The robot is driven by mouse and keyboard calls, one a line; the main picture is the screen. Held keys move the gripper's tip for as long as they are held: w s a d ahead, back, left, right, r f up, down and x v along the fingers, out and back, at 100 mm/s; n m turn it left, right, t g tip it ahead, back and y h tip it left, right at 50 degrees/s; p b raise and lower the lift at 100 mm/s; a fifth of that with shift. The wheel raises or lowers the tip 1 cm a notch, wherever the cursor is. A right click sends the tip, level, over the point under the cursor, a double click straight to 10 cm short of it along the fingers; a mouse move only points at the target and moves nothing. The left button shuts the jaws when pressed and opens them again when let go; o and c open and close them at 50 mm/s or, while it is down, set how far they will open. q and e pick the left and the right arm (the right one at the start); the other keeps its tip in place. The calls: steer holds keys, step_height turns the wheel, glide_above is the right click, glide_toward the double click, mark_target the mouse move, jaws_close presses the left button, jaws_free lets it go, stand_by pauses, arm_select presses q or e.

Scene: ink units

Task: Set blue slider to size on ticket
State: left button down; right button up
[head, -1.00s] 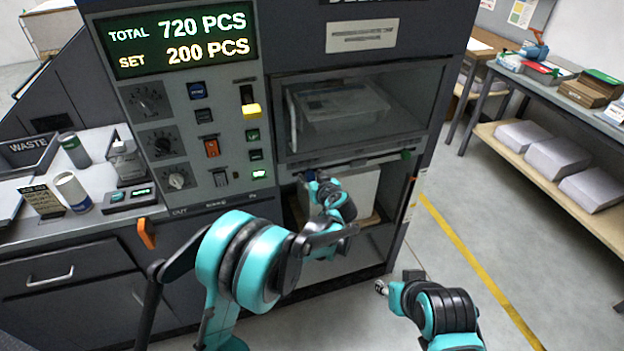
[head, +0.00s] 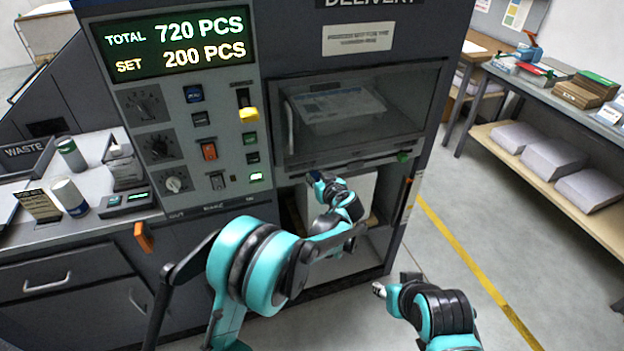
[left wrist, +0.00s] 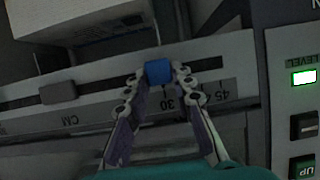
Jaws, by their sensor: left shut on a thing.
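The blue slider (left wrist: 158,72) sits on a pale scale rail (left wrist: 100,112) in the left wrist view. My left gripper (left wrist: 160,76) is shut on it, one finger on each side. The slider stands a little left of the printed 30; 45 lies further right. In the head view my left gripper (head: 318,182) is at the machine front, just below the delivery window, and the slider is not clear there. A dark ticket card (head: 41,205) stands on the left counter, its print too small to read. My right gripper (head: 380,289) hangs low, its fingers too small to judge.
A grey slider (left wrist: 58,92) sits left on the same rail. A green-lit level indicator (left wrist: 304,77) is at the right. The display (head: 168,41) reads total 720, set 200 pieces. A control panel (head: 165,150) is left of the window. Floor at right is clear.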

arm_select(q)
steer(key=shift+d, duration=0.15)
steer(key=c, duration=1.3)
jaws_free()
steer(key=shift+w+d, duration=0.1)
steer(key=shift+d, duration=0.05)
steer(key=v, duration=1.2)
